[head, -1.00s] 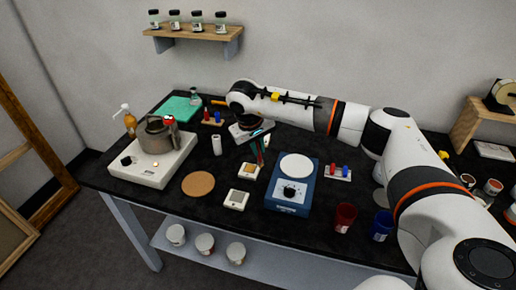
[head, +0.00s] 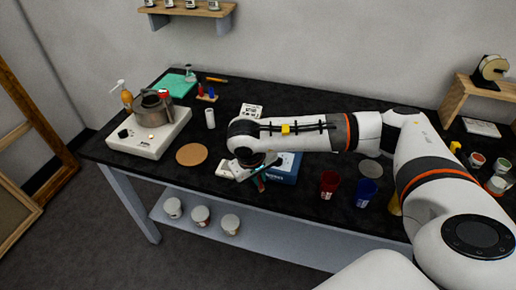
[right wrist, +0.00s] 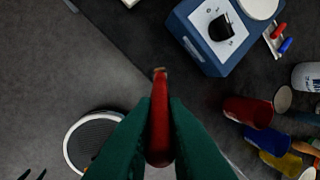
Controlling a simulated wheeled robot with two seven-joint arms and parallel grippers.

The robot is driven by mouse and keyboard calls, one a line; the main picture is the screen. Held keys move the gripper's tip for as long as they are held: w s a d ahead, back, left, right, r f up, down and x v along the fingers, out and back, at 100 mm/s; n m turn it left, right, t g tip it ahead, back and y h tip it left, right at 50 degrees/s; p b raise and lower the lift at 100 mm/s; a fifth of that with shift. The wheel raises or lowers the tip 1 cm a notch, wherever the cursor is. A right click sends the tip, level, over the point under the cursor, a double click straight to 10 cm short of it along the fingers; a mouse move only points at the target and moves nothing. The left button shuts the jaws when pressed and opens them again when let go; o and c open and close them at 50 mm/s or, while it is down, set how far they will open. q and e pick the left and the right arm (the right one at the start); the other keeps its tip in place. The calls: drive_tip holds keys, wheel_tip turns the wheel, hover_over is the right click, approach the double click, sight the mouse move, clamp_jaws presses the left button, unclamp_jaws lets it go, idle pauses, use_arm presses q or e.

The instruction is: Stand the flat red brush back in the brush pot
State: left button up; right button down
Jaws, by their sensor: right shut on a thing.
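My right gripper (head: 259,182) is above the front edge of the black table, in front of the blue hotplate. In the right wrist view its dark green fingers (right wrist: 158,140) are shut on the red brush (right wrist: 159,118), which points away from the camera, its far end clear of anything. A red cup (head: 330,183) and a blue cup (head: 367,191) stand to the right of the gripper. In the right wrist view a yellow cup (right wrist: 282,164) sits beside them, with brush handles (right wrist: 303,148) near it. I cannot tell which is the brush pot. My left gripper is not in view.
The blue hotplate (right wrist: 215,38) with a dial is close to the gripper. A white hotplate with a metal pot (head: 152,112) and a cork disc (head: 191,155) are on the left. Jars (head: 201,216) sit on the lower shelf.

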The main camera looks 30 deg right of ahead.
drive_tip(key=s+a+f, duration=0.4)
drive_tip(key=s, duration=0.2)
drive_tip(key=s+a+f, duration=0.4)
drive_tip(key=s, duration=0.3)
drive_tip(key=shift+s+a+f+n, duration=0.15)
drive_tip(key=shift+s+a+n, duration=0.1)
drive_tip(key=shift+a+n, duration=0.1)
